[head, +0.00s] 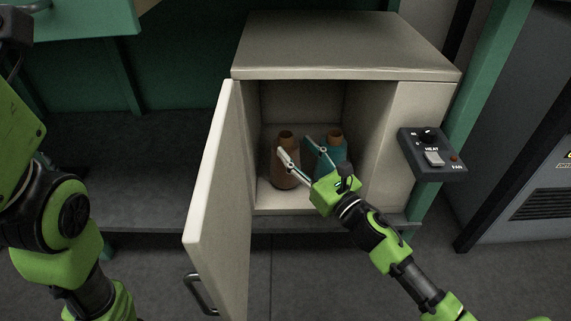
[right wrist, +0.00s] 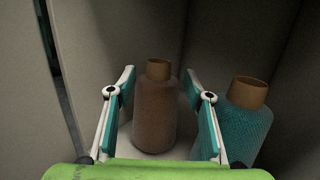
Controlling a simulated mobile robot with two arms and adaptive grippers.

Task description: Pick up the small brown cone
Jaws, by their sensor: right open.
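The small brown cone (head: 284,178) stands upright inside the open cabinet, with a tan top. It also shows in the right wrist view (right wrist: 155,112), between the two fingers. My right gripper (head: 294,146) is open and reaches into the cabinet. In the right wrist view the gripper (right wrist: 158,73) has one finger on each side of the brown cone, with gaps visible; I cannot tell how deep the cone sits between them. My left arm shows at the left of the head view, but its gripper does not.
A teal cone (head: 336,148) with a tan top stands just right of the brown one, close to the right finger (right wrist: 207,115). The cabinet door (head: 214,190) hangs open on the left. A heat and fan control box (head: 432,152) juts out at the right.

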